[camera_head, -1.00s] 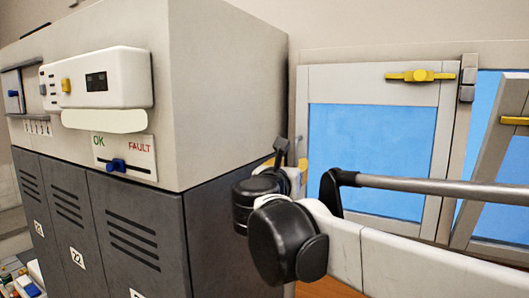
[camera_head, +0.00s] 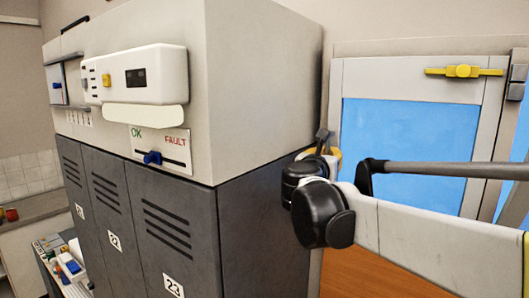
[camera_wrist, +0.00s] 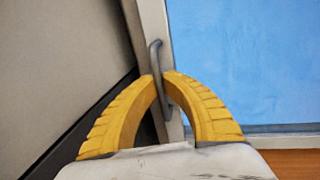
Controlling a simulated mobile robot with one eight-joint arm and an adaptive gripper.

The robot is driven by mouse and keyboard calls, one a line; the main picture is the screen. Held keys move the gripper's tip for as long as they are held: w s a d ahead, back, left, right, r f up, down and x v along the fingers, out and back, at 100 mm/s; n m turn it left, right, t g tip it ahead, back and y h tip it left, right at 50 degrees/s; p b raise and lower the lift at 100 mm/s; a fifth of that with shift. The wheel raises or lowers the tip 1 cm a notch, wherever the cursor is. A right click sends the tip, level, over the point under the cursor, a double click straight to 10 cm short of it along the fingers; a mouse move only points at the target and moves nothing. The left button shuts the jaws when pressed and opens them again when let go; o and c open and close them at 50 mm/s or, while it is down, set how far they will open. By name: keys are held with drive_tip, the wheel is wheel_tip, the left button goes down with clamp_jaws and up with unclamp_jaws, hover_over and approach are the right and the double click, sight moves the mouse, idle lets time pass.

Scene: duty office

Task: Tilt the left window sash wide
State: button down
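The left window sash (camera_head: 492,120) has a pale frame around a blue pane, and looks nearly flush with its surround. A yellow latch (camera_head: 463,71) lies horizontal on its top rail. My gripper (camera_head: 331,150) is at the sash's left edge, mostly hidden behind my arm in the head view. In the wrist view, my gripper's yellow fingers (camera_wrist: 160,77) are close together on both sides of a thin grey handle (camera_wrist: 155,58) on the sash's left stile. They appear shut on it. The pane (camera_wrist: 245,65) fills the right side there.
A tall grey locker (camera_head: 262,235) with a beige cabinet (camera_head: 255,90) on top stands just left of the sash, close to my gripper. A white control box (camera_head: 140,75) is on its front. Part of the right window sash (camera_head: 520,165) shows at the right edge, tilted.

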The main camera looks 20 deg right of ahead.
drive_tip(key=shift+s+a+f+b, duration=0.1)
drive_tip(key=shift+a+f+b, duration=0.05)
drive_tip(key=shift+f+b, duration=0.3)
drive_tip(key=s+a+f+t+b, duration=0.1)
drive_tip(key=b, duration=0.1)
drive_tip(key=s+a+f+t+h+b, duration=0.1)
drive_tip(key=b, duration=0.1)
drive_tip(key=a+h+b, duration=0.1)
drive_tip(key=b, duration=0.1)
drive_tip(key=shift+s+a+f+n+t+b, duration=0.3)
drive_tip(key=shift+s+a+f+n+t, duration=0.1)
drive_tip(key=c, duration=2.2)
unclamp_jaws()
drive_tip(key=shift+s+a, duration=0.1)
drive_tip(key=shift+a, duration=0.05)
drive_tip(key=o, duration=0.6)
drive_tip(key=shift+r, duration=0.25)
drive_tip(key=shift+o, duration=0.3)
drive_tip(key=shift+s+r, duration=0.1)
drive_tip(key=shift+s, duration=0.1)
drive_tip(key=shift+w, duration=0.1)
